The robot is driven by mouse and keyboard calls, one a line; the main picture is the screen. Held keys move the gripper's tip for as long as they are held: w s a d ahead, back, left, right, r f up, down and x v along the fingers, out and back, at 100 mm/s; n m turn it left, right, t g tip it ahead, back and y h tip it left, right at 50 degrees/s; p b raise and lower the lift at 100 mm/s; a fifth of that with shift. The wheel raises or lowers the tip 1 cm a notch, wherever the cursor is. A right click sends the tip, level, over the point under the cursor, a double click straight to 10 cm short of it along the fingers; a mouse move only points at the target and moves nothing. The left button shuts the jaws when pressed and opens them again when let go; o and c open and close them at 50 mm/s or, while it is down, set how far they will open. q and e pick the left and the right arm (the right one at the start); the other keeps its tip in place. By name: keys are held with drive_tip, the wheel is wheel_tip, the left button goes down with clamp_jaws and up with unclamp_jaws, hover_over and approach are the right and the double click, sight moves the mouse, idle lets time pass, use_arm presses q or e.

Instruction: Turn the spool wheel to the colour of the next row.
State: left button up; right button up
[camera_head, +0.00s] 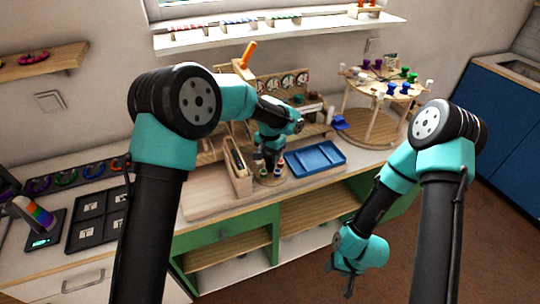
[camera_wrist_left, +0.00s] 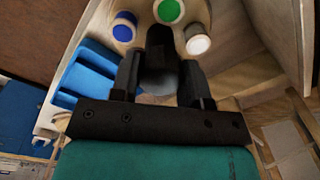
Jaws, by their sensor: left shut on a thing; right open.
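The spool wheel is a small round wooden disc (camera_head: 264,181) on the bench, mostly hidden under my left gripper (camera_head: 268,164). In the left wrist view, a blue spool (camera_wrist_left: 124,26), a green spool (camera_wrist_left: 168,10) and a white spool (camera_wrist_left: 197,39) stand around its pale wood. My left gripper, also in the left wrist view (camera_wrist_left: 160,72), is shut on a dark grey rounded part (camera_wrist_left: 158,83) in the wheel's middle, partly hidden by the fingers. My right gripper (camera_head: 348,283) is open and empty, low in front of the bench, well away from the wheel.
A blue tray (camera_head: 334,151) lies just right of the wheel, and a narrow wooden box (camera_head: 238,182) stands just left. A round wooden rack (camera_head: 350,88) with coloured pieces stands at the back right. A black compartment tray (camera_head: 72,241) lies at the left.

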use_arm(q)
drive_tip(key=m, duration=0.5)
drive_tip(key=shift+m, duration=0.3)
drive_tip(key=m, duration=0.5)
drive_tip(key=shift+m, duration=0.3)
drive_tip(key=m, duration=1)
drive_tip(key=o, duration=0.9)
wheel_tip(320, 180, up, 12)
drive_tip(key=shift+r, duration=0.1)
